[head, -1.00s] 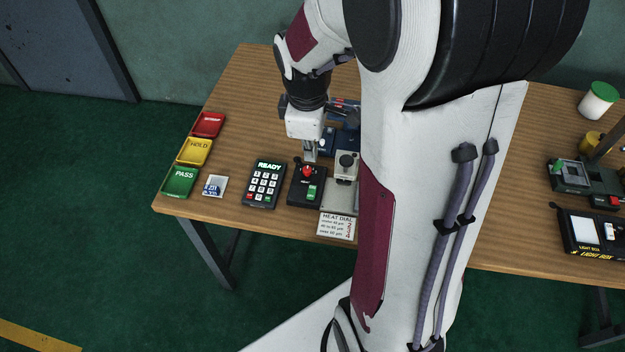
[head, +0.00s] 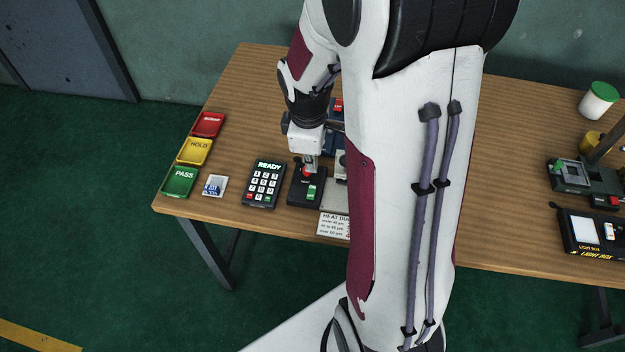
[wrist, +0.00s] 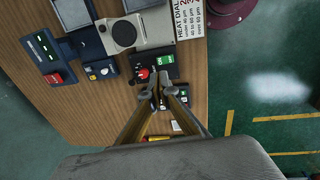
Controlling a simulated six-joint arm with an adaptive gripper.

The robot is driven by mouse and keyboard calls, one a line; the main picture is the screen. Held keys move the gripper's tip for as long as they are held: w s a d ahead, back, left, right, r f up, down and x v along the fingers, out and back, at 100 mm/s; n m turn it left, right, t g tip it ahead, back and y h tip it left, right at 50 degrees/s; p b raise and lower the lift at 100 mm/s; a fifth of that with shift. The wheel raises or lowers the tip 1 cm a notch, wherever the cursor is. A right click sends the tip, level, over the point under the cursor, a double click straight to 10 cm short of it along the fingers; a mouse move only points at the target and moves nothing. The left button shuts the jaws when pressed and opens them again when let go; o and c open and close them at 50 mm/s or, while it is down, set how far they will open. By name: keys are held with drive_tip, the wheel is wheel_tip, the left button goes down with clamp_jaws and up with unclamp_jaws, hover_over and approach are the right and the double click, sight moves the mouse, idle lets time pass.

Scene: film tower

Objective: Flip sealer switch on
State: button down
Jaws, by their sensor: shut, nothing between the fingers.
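My gripper (head: 309,162) is shut and empty, pointing down over a small black box (head: 301,198). The box carries a red knob (head: 307,171) and a green patch (head: 311,191). In the wrist view my fingertips (wrist: 157,88) are close beside the red knob (wrist: 142,74), with a green labelled patch (wrist: 165,60) nearby; I cannot tell whether they touch the box. A dark blue unit (wrist: 98,69) with a small pale knob and a unit with a red rocker (wrist: 54,78) are left of it. No label naming the sealer switch is readable.
A grey device with a round black dial (wrist: 124,33) is next to the heat dial card (wrist: 188,18). A keypad reading READY (head: 263,185), a small film packet (head: 215,186) and red, yellow and green trays (head: 180,181) are at left. My arm hides the table's middle.

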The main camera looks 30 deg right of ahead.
hover_over(312, 191)
wheel_tip(312, 191, down, 7)
drive_tip(key=shift+w+d+f, duration=0.1)
drive_tip(key=shift+f, duration=0.1)
drive_tip(key=shift+w+d+f, duration=0.1)
drive_tip(key=shift+f, duration=0.7)
drive_tip(key=shift+f, duration=0.1)
drive_tip(key=shift+w+d+f, duration=0.15)
drive_tip(key=shift+f, duration=0.15)
idle(0.4)
drive_tip(key=shift+s+a+r, duration=0.15)
drive_tip(key=shift+s+a, duration=0.35)
